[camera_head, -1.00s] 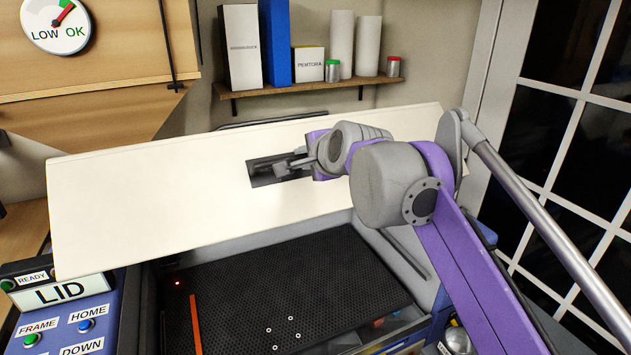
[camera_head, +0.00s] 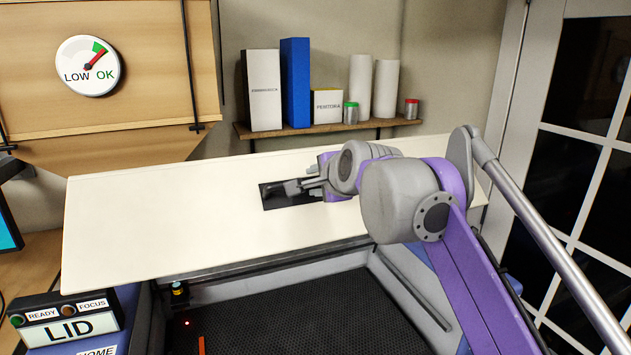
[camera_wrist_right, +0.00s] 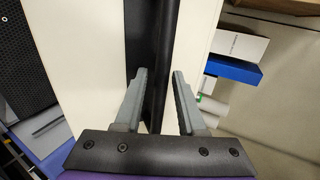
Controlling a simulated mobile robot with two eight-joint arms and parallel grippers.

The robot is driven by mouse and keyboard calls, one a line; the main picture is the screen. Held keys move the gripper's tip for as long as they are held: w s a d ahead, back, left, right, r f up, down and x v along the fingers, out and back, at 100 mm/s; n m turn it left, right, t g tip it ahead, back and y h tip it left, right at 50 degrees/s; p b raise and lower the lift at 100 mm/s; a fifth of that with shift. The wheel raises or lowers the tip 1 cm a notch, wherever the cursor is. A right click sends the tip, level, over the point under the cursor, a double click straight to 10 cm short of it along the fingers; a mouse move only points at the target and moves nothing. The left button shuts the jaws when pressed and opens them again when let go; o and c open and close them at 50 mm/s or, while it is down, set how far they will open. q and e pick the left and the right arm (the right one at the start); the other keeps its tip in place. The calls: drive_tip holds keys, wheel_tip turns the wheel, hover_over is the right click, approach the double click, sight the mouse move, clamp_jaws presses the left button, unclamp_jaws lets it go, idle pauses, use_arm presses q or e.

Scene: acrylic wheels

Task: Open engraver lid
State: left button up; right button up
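The engraver lid (camera_head: 160,220) is a long cream panel, raised and tilted up above the open engraver bed (camera_head: 300,310). A dark recessed handle (camera_head: 285,195) sits in its face. My right gripper (camera_head: 305,188) is at this handle. In the right wrist view, the dark handle bar (camera_wrist_right: 164,40) runs between the two grey fingers of the right gripper (camera_wrist_right: 160,75). The fingers are apart, with a pale gap showing beside the right finger; contact on the left finger's side is unclear. The lid also fills much of that view (camera_wrist_right: 75,60). My left gripper is not in view.
A wall shelf (camera_head: 330,128) with boxes and rolls is behind the lid. A control panel with a LID label (camera_head: 68,329) is at the lower left. A dial (camera_head: 87,66) hangs at the upper left. A paned glass door (camera_head: 570,160) is at the right.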

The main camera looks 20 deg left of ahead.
drive_tip(key=shift+o, duration=0.3)
drive_tip(key=v, duration=1.1)
drive_tip(key=shift+b, duration=0.35)
drive_tip(key=shift+f, duration=0.1)
drive_tip(key=s+d+f+n+h, duration=0.2)
drive_tip(key=d+f+n+h, duration=0.15)
drive_tip(key=d+f, duration=0.8)
drive_tip(key=s+d+f+n+g+h, duration=0.1)
drive_tip(key=s+d+f, duration=0.4)
drive_tip(key=f, duration=0.6)
drive_tip(key=s+d+f+n+g+h, duration=0.1)
drive_tip(key=s+d+f+n, duration=0.3)
drive_tip(key=f, duration=0.7)
drive_tip(key=s+d+f+n+g+h, duration=0.2)
drive_tip(key=s+d+f, duration=0.6)
drive_tip(key=s+f, duration=0.2)
drive_tip(key=shift+f, duration=0.85)
